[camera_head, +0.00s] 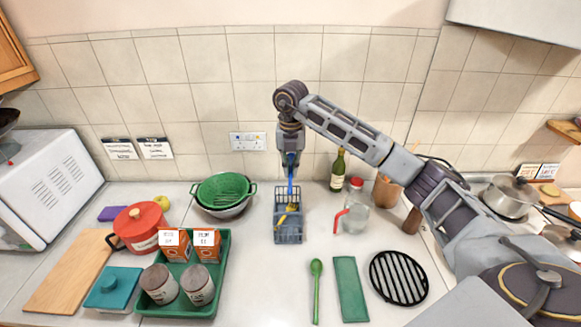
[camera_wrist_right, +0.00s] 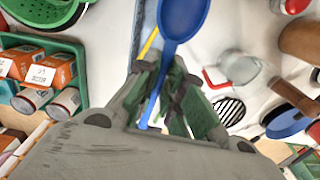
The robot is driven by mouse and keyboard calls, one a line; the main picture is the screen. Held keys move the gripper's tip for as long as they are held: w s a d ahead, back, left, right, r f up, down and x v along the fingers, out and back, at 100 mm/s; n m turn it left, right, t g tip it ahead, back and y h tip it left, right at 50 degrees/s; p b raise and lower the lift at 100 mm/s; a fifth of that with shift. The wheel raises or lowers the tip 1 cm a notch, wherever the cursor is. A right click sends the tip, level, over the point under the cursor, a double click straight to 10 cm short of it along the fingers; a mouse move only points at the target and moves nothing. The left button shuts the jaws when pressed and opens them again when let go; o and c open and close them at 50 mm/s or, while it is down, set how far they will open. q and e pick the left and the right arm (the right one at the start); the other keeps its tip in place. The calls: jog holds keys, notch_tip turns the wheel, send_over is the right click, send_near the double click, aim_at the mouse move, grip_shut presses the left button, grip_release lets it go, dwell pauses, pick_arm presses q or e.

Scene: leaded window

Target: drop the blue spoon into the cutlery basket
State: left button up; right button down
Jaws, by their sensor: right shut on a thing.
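My right gripper (camera_head: 291,156) is shut on the blue spoon (camera_head: 290,176), which points down above the back part of the cutlery basket. The spoon also shows large in the right wrist view (camera_wrist_right: 183,18), its bowl beyond the fingertips (camera_wrist_right: 164,80) and its handle running back between the fingers. The grey-blue cutlery basket (camera_head: 288,238) stands on the counter with a yellow utensil (camera_head: 284,215) in it. Whether the spoon's lower end is inside the basket's rim I cannot tell. My left gripper is not in view.
A green colander in a bowl (camera_head: 223,188) stands left of the basket. A glass jar (camera_head: 356,212) with a red-handled item beside it and a green bottle (camera_head: 338,172) stand right. A green spoon (camera_head: 316,285) lies in front.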

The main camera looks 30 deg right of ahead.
aim_at(291, 169)
jog(key=shift+f, duration=0.15)
jog(key=shift+f+b, duration=1.8)
jog(key=shift+f, duration=1.05)
jog(key=c, duration=1.5)
grip_release()
jog(key=shift+o, duration=0.2)
jog(key=shift+r, duration=0.15)
jog(key=shift+r, duration=5.85)
jog(key=shift+f, duration=0.1)
